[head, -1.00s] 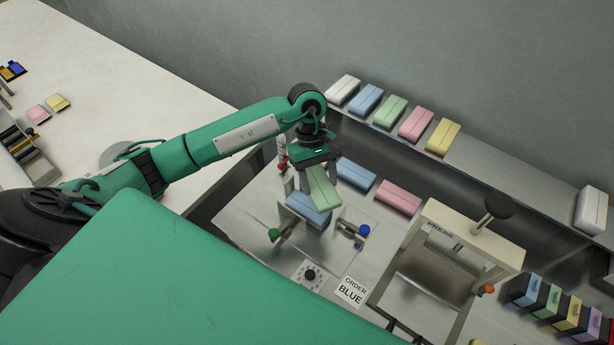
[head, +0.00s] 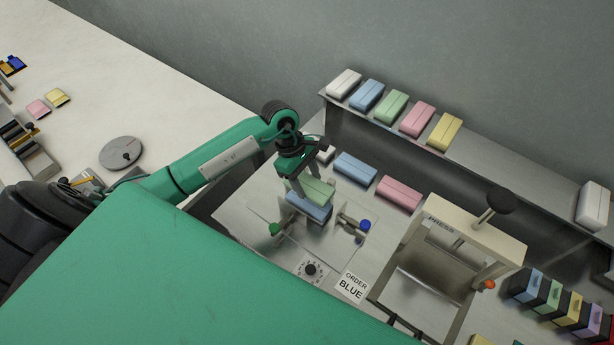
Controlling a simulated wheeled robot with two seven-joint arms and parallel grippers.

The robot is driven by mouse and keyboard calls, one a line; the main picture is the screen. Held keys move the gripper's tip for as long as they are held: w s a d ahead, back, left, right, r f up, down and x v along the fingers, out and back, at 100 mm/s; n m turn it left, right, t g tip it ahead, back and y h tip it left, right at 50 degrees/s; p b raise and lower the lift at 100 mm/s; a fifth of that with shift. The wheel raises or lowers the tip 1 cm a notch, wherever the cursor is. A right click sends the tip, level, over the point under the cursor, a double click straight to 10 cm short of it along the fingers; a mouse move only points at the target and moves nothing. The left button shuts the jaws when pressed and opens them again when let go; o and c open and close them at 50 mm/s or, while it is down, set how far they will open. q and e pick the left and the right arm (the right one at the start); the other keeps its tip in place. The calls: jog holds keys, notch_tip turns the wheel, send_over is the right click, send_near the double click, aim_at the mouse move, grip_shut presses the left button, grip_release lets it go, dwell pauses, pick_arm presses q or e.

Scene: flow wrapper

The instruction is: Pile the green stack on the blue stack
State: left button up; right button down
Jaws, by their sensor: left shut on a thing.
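The green stack (head: 311,188) is held by my left gripper (head: 308,184), which is shut on it. It is right over the blue stack (head: 308,207), lined up with it in the head view; I cannot tell whether the two touch. The blue stack sits between two clamp posts, one with a green knob (head: 275,229) and one with a blue knob (head: 364,225). My right gripper is not in view.
Another blue stack (head: 356,168) and a pink stack (head: 398,194) lie behind on the metal table. A press (head: 458,232) stands to the right. A back shelf (head: 475,155) holds several coloured stacks. An "ORDER BLUE" card (head: 351,286) lies in front.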

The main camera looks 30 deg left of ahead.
pick_arm(q)
notch_tip(320, 180, down, 6)
jog(key=shift+r+b, duration=0.25)
jog(key=shift+b, duration=0.8)
jog(key=shift+f+b, duration=0.35)
jog(key=shift+b, duration=0.25)
jog(key=shift+f, duration=0.15)
jog(key=o, duration=1)
jog(key=shift+o, duration=0.2)
jog(key=shift+w+d+f, duration=0.1)
